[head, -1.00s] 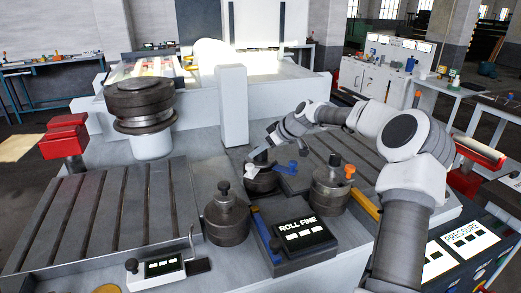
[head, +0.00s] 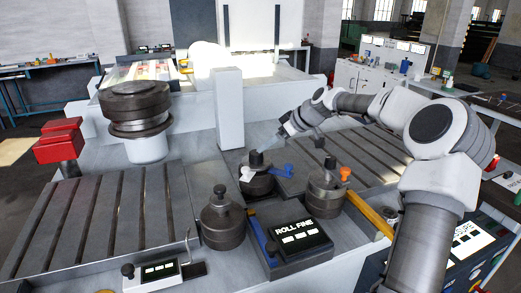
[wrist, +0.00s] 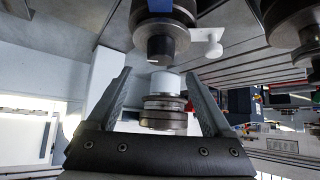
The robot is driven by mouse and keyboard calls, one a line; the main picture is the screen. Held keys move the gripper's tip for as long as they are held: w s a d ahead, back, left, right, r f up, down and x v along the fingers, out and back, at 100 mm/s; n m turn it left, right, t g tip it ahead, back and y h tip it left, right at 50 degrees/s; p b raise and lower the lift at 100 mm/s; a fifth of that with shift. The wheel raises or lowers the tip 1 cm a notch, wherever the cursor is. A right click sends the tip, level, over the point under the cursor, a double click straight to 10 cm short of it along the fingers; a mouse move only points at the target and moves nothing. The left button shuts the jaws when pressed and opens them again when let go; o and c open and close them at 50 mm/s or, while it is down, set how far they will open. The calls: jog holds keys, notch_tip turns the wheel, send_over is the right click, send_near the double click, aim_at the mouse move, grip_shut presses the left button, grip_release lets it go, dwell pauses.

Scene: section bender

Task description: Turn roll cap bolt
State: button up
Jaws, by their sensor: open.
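Three dark steel rolls with upright cap bolts stand around the "ROLL FINE" box. The rear roll (head: 257,183) carries a dark cap bolt (head: 256,159) and a blue lever beside it. In the wrist view a dark cap bolt (wrist: 155,46) on a roll appears upside down, with a blue part and a pale lever near it. My gripper (wrist: 158,73) is open and empty, its fingertips just short of this bolt. In the head view my gripper (head: 268,147) is beside the rear bolt, on its right; its fingertips are hard to make out.
The front left roll (head: 222,222) and the right roll (head: 325,195) with an orange knob stand close by. The "ROLL FINE" box (head: 293,237) lies between them. A pale post (head: 229,110) rises behind the rear roll. The slotted plate (head: 110,220) at left is clear.

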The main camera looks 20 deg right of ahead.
jog(key=v, duration=0.9)
jog(key=shift+s+a+r+p, duration=0.1)
jog(key=shift+r+p, duration=0.05)
jog(key=shift+p, duration=0.15)
